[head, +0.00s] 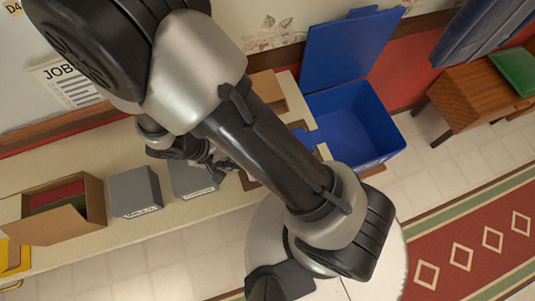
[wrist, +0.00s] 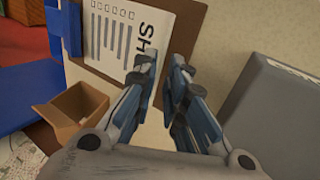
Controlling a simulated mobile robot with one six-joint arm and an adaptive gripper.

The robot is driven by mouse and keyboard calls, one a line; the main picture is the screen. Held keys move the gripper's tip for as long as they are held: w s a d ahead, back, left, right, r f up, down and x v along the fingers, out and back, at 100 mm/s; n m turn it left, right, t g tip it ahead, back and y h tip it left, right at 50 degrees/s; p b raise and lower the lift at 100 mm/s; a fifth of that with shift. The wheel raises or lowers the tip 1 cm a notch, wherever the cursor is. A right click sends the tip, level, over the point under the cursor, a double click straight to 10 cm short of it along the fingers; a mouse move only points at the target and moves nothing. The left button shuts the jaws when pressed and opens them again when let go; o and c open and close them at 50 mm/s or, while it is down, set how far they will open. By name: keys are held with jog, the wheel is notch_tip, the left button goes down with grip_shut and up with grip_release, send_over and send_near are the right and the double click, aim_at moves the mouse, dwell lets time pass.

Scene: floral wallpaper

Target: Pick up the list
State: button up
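A white sheet headed with large letters starting "SH" (wrist: 122,40) lies on a brown board in the wrist view, with dark printed lines. It looks like a list; the rest of its heading is hidden by a finger. My gripper (wrist: 164,58) is over the sheet's near right edge, its two fingers apart with a narrow gap at the tips and nothing visible between them. Whether a fingertip touches the sheet I cannot tell. In the head view my gripper (head: 222,162) is partly hidden by my arm over the counter. A "JOBS" sheet (head: 66,84) is on the wall.
Grey boxes (head: 135,192) and an open cardboard box (head: 88,212) stand on the counter (head: 130,232). An open blue bin (head: 352,125) stands at its right end. A small cardboard box (wrist: 72,112) and a grey box (wrist: 275,115) flank my gripper.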

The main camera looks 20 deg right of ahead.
jog(key=b+x, duration=0.1)
jog(key=x, duration=0.3)
jog(key=shift+c, duration=0.4)
grip_shut()
